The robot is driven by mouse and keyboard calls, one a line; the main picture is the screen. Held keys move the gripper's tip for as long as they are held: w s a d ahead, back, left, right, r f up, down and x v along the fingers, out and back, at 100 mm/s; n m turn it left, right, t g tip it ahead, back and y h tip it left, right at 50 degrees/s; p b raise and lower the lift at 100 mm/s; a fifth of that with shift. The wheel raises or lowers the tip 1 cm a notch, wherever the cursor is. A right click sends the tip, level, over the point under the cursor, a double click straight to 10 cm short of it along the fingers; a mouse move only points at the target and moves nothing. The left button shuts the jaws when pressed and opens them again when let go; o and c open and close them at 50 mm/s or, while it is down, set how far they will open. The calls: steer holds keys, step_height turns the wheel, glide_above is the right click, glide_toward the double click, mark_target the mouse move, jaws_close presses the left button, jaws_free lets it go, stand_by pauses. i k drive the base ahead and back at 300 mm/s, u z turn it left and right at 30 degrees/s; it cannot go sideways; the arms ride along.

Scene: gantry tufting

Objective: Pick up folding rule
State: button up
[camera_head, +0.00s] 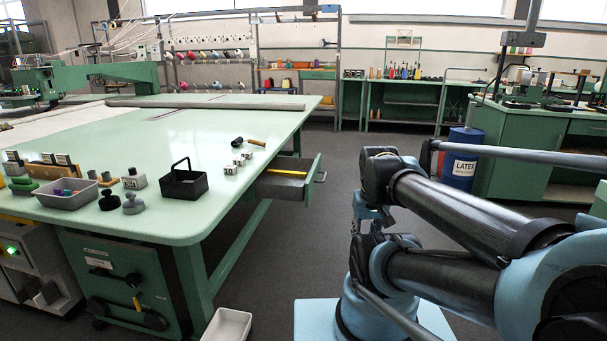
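A thin yellow strip (287,172) lies in the open drawer (283,188) under the right side of the green table. It looks like the folding rule, but it is too small to be sure. The drawer's front wall and the table edge hide part of the inside. My arm stands at the right of the picture, well apart from the drawer. I cannot make out my gripper's fingers anywhere in the view.
The large green table (200,212) holds a black basket (184,186), a grey tray (72,199), small blocks and a dark-handled tool (249,142). A white bin (228,326) stands on the floor. A blue barrel (461,160) stands at the right. Grey floor is free between drawer and arm.

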mark_target(279, 173)
steer(key=u, duration=0.25)
steer(key=k, duration=0.5)
steer(key=z, duration=0.15)
steer(key=i, duration=1.55)
steer(key=u, duration=0.9)
steer(key=k, duration=0.6)
steer(key=z, duration=0.05)
